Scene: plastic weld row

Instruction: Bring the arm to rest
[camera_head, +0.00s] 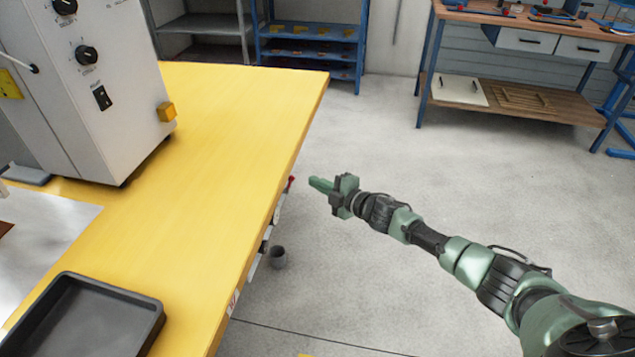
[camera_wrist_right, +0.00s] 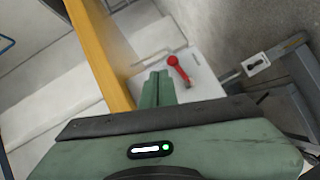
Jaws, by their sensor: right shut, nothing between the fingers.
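My right gripper (camera_head: 320,186) is stretched out over the open floor, just right of the yellow table's edge in the head view. Its green fingers are together with nothing between them. In the right wrist view the shut fingers (camera_wrist_right: 158,90) point toward a light panel with a red-knobbed lever (camera_wrist_right: 176,64) beside the table. My left gripper is not in view.
The yellow table (camera_head: 225,120) carries a grey control box (camera_head: 90,80) and a black tray (camera_head: 85,318). A grey cup-like object (camera_head: 277,257) is by the table's side. A blue shelf (camera_head: 308,45) and a workbench (camera_head: 520,100) stand behind. The floor (camera_head: 450,190) is clear.

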